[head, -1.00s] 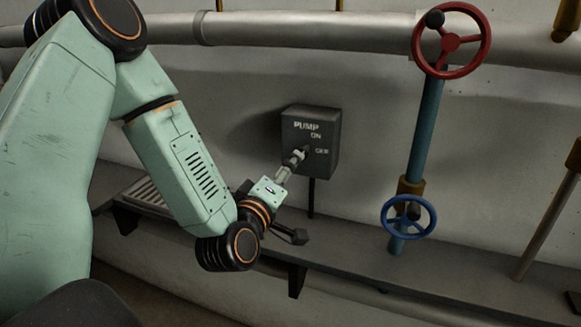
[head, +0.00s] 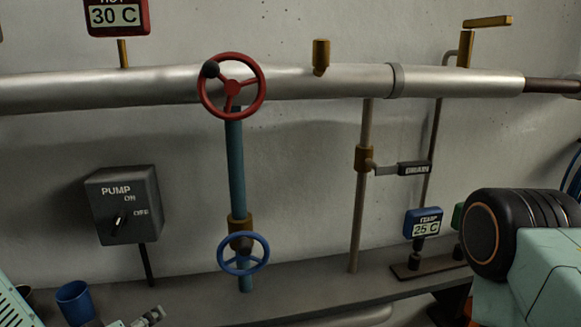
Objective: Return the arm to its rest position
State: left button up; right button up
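My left arm (head: 15,305) shows only as a pale green vented link at the bottom left corner. A small grey metal part, which looks like the tip of my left gripper (head: 148,316), pokes up at the bottom edge, below the shelf's front; whether its fingers are open cannot be seen. It is apart from the dark grey pump box (head: 128,206), whose small switch lever (head: 118,222) stands tilted beside the ON and OFF labels. My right arm (head: 535,270) fills the lower right corner, with a black, orange-ringed joint; its gripper is out of view.
A red handwheel (head: 231,86) and a blue handwheel (head: 243,253) sit on the blue pipe. A blue cup (head: 75,303) stands on the shelf near the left arm. A blue 25 C display (head: 422,224) is beside my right arm. A DRAIN handle (head: 414,168) sticks out mid-right.

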pick_arm(q)
jog(key=s+d+f+m+g+b, duration=0.2)
jog(key=s+f+g, duration=0.3)
jog(key=s+f, duration=0.7)
jog(key=s+d+f+m+g+b, duration=0.2)
jog(key=s+d+f+m+g, duration=0.2)
jog(key=s+f, duration=0.8)
jog(key=s+m+g, duration=0.1)
jog(key=s+g, duration=0.1)
jog(key=s, duration=0.1)
jog(key=shift+s+f+h, duration=0.2)
jog(key=shift+s+h, duration=0.1)
